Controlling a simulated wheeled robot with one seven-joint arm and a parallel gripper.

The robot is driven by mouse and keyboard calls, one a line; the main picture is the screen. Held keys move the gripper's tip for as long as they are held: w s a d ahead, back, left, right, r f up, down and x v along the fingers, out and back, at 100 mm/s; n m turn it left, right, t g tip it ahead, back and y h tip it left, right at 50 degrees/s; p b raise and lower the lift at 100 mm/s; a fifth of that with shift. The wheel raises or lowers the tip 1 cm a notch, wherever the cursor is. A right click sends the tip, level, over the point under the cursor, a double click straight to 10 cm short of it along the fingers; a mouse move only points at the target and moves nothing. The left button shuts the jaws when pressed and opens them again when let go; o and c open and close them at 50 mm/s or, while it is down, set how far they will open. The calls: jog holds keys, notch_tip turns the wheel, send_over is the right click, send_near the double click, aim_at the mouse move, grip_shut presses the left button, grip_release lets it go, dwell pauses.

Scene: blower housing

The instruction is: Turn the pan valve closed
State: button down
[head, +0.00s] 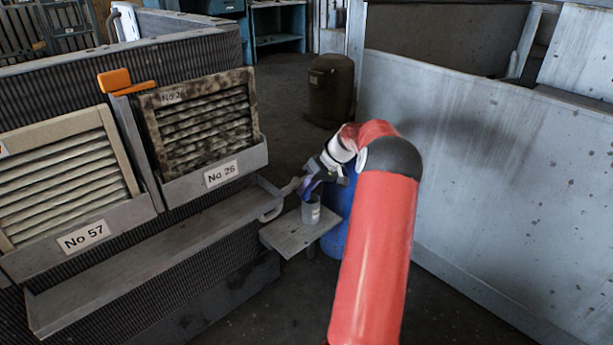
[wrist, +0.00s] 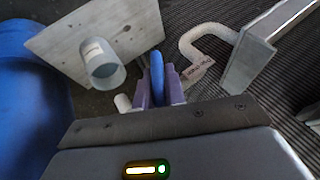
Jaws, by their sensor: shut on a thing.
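In the wrist view, the pan valve's blue handle (wrist: 157,76) stands between the two purple fingers of my gripper (wrist: 160,82), which is shut on it. A pale curved pipe (wrist: 204,34) runs from the end of the grey pan (wrist: 252,50) toward the valve, and a small lettered tag (wrist: 197,69) hangs beside it. The fingers hide most of the valve body. In the head view, my gripper (head: 311,186) is at the pan's right end, above a grey cup (head: 311,210). The handle's exact angle is hard to tell there.
The cup stands on a small grey table (head: 292,236), with a blue barrel (head: 336,220) close behind my gripper. Filter panels marked No 26 (head: 200,120) and No 57 (head: 65,180) are at the left. A grey wall (head: 490,180) bounds the right.

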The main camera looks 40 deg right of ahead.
jog(key=m+y+p, duration=0.1)
jog(key=y+p, duration=0.1)
jog(key=y, duration=0.1)
jog(key=shift+d+y+p, duration=0.1)
jog(key=shift+y+p, duration=0.2)
jog(key=shift+p, duration=0.05)
jog(key=y, duration=0.2)
jog(key=shift+f+m+y, duration=0.2)
jog(key=shift+m+y, duration=0.1)
jog(key=m+t+y+b, duration=0.1)
jog(key=y, duration=0.2)
jog(key=shift+f+b, duration=0.15)
jog(key=shift+b, duration=0.15)
jog(key=shift+m+y+b, duration=0.4)
jog(key=shift+y+b, duration=0.45)
jog(key=shift+y, duration=0.15)
jog(key=c, duration=1.5)
grip_release()
jog(key=shift+o, duration=0.2)
jog(key=shift+d, duration=0.1)
